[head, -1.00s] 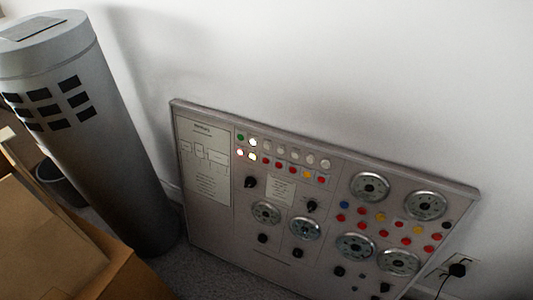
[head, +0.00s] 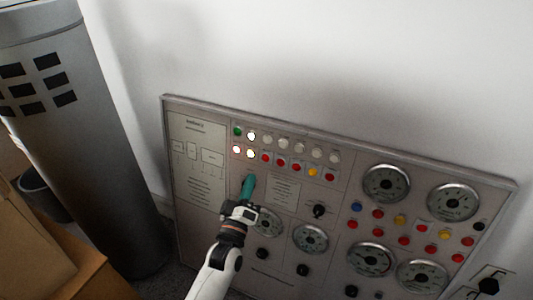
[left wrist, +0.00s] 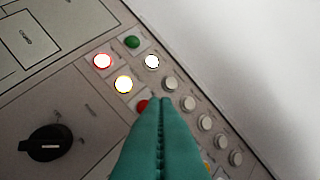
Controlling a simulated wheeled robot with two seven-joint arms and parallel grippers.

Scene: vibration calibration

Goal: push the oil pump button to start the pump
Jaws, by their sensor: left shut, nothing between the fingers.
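The control panel (head: 180,130) leans against the wall and carries rows of buttons and lamps. At its upper left are a green button (head: 238,131), a lit white lamp (head: 251,136), a lit red-rimmed one (head: 236,149) and a lit yellow-rimmed one (head: 250,154). The labels are too small to read, so I cannot tell which is the oil pump button. My left gripper (head: 249,179) is shut and empty, its teal fingers pointing at the panel below these lamps. In the left wrist view its fingertips (left wrist: 160,102) partly cover a red button (left wrist: 143,106); contact cannot be told.
A black knob (left wrist: 47,144) is left of the fingers in the left wrist view. Several round gauges (head: 386,184) fill the panel's right side. A grey cylinder (head: 70,130) stands at left, beside a cardboard box (head: 30,245). The wall above is bare.

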